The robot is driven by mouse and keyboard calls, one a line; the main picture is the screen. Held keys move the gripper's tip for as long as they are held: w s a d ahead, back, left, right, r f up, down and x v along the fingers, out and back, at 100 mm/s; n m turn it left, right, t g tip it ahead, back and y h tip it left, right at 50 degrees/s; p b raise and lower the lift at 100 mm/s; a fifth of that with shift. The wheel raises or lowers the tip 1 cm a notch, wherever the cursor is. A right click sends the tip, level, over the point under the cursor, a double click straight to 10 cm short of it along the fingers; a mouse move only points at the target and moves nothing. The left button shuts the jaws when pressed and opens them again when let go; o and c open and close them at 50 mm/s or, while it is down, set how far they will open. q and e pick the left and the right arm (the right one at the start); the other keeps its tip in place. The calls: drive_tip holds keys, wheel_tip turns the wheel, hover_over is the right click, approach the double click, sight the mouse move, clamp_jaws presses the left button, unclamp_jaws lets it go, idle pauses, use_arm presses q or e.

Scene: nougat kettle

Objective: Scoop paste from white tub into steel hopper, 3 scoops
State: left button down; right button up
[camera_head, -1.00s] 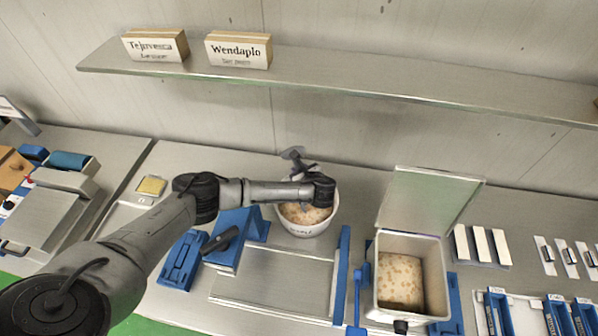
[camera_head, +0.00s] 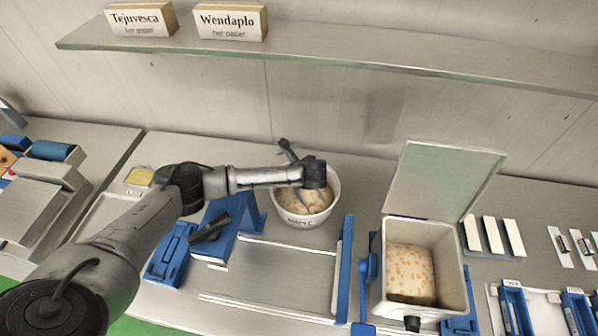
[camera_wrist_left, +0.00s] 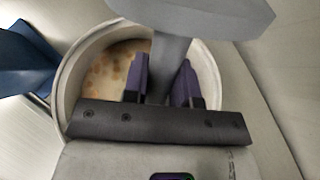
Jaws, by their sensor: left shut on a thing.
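The round white tub (camera_head: 292,219) stands behind the work area, with pale, speckled paste (camera_head: 316,203) inside. My left gripper (camera_wrist_left: 161,84) is over the tub, its purple fingers shut on the grey handle of a scoop-like tool (camera_wrist_left: 172,55). In the head view the dark tool (camera_head: 288,152) sticks up behind my wrist, and its lower part reaches down into the tub's mouth. Whether it carries paste cannot be told. A square, steel-coloured container (camera_head: 440,245), likely the hopper, stands to the right with its lid raised. It also holds speckled paste (camera_head: 410,268). My right gripper is not in view.
A blue stand (camera_head: 236,235) is left of the tub, and an upright blue strip (camera_head: 343,265) stands between the tub and square container. The raised lid (camera_head: 440,185) rises behind that container. A shelf (camera_head: 330,57) with two labelled blocks runs above. A flat plate (camera_head: 285,272) lies in front.

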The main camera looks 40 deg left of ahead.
use_arm(q)
drive_tip(key=shift+a+f+h+p, duration=0.15)
drive_tip(key=shift+a+h+p, duration=0.25)
drive_tip(key=shift+p, duration=0.2)
drive_tip(key=a+h+p, duration=0.1)
drive_tip(key=a+h, duration=0.1)
drive_tip(key=a+r+g+h+p, duration=0.1)
drive_tip(key=a+h, duration=0.1)
drive_tip(key=h, duration=0.1)
drive_tip(key=w+a+r+n+h+p, duration=0.1)
drive_tip(key=a+h, duration=0.2)
drive_tip(key=shift+r, duration=0.2)
drive_tip(key=r+p, duration=0.1)
drive_tip(key=r, duration=0.1)
drive_tip(key=r+p, duration=0.1)
drive_tip(key=r, duration=0.1)
drive_tip(key=shift+a+p, duration=0.25)
drive_tip(key=shift+p, duration=0.05)
drive_tip(key=shift+r, duration=0.1)
idle(0.3)
